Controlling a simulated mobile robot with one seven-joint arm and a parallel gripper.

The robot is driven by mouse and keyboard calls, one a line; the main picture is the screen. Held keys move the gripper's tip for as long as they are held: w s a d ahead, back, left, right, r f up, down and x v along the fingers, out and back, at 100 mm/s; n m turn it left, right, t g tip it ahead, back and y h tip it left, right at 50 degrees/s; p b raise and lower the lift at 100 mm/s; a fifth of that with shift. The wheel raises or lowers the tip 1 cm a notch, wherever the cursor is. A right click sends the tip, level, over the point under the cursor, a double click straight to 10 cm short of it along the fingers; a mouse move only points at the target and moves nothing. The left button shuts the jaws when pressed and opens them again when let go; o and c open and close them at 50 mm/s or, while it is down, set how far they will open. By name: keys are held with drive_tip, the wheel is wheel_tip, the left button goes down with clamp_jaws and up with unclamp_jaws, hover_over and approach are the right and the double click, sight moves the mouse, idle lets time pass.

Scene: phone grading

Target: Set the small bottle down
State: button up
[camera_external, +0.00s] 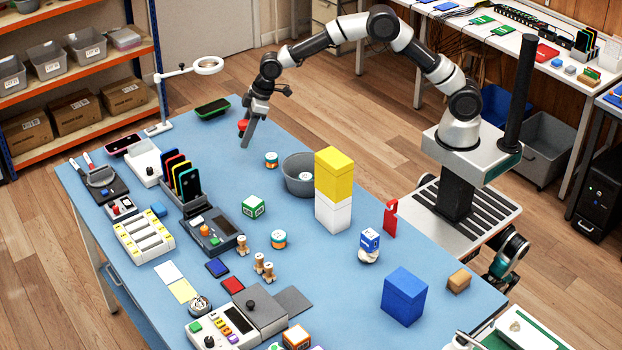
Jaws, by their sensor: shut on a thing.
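My gripper (250,138) is over the far part of the blue table (330,255), fingers pointing down. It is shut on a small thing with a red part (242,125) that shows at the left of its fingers. I take this for the small bottle, but the fingers hide most of it, and its shape is unclear. It appears to be above the table top, though its exact height is hard to tell.
A small banded jar (271,160) and a grey bin (298,186) stand near my gripper. A tall yellow block on a white block (334,190) stands to the right. A magnifier lamp (208,66) and a green-edged phone (212,108) are to the left.

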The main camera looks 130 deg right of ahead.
drive_tip(key=s+d+n+b, duration=0.1)
drive_tip(key=s+d+b, duration=0.1)
drive_tip(key=s+d, duration=0.5)
drive_tip(key=s+d+n+b, duration=0.1)
drive_tip(key=s+d+b, duration=0.1)
drive_tip(key=s+d, duration=0.5)
drive_tip(key=shift+y, duration=0.4)
drive_tip(key=f, duration=0.3)
drive_tip(key=s+a+f+b, duration=0.1)
drive_tip(key=f, duration=0.2)
drive_tip(key=s+a+f, duration=0.1)
drive_tip(key=f, duration=0.2)
drive_tip(key=shift+a+f, duration=0.1)
drive_tip(key=shift+f, duration=0.2)
drive_tip(key=shift+f+b, duration=0.1)
drive_tip(key=shift+b, duration=0.2)
drive_tip(key=shift+f, duration=0.15)
drive_tip(key=o, duration=1.1)
